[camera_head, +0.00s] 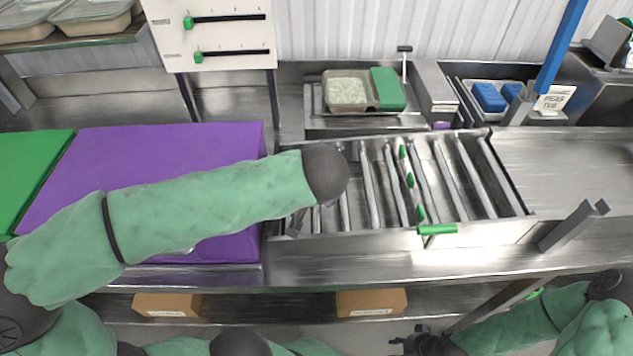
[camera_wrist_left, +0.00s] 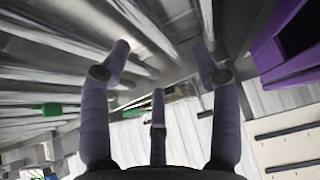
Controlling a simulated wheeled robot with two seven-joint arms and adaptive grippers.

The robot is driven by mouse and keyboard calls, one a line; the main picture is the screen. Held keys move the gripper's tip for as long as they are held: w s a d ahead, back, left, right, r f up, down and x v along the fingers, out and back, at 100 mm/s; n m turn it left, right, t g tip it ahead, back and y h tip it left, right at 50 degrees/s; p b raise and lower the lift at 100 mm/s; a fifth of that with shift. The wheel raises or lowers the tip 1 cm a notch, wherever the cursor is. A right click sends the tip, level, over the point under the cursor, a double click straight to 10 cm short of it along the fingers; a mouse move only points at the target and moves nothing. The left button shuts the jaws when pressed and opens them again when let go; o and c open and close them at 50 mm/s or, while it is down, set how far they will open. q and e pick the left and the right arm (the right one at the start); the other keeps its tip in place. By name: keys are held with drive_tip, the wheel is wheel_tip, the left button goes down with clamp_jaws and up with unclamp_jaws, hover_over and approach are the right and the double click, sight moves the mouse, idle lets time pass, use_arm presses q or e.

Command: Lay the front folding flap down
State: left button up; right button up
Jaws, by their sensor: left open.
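The roller section (camera_head: 480,180) lies in the middle of the steel bench. Its front side rail (camera_head: 350,246) carries a green handle (camera_head: 437,229), and a green-marked strip runs across the rollers. I cannot tell for certain which part is the front folding flap. My left forearm crosses the purple surface and ends over the roller section's left end, hiding part of it. In the left wrist view my left gripper (camera_wrist_left: 160,62) is open and empty, its fingers pointing toward the rollers (camera_wrist_left: 55,75). My right gripper (camera_head: 428,342) is low at the bottom edge, its fingers too small to read.
A tray of rice (camera_head: 347,91) stands behind the rollers beside a green block (camera_head: 388,88). Blue items (camera_head: 489,97) lie further right. A purple surface (camera_head: 160,150) covers the left. An upright bracket (camera_head: 572,226) stands at the front right. Brown boxes (camera_head: 371,302) sit below.

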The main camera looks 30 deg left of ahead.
use_arm(q)
drive_tip(key=p+v, duration=0.4)
drive_tip(key=v, duration=0.3)
idle(0.7)
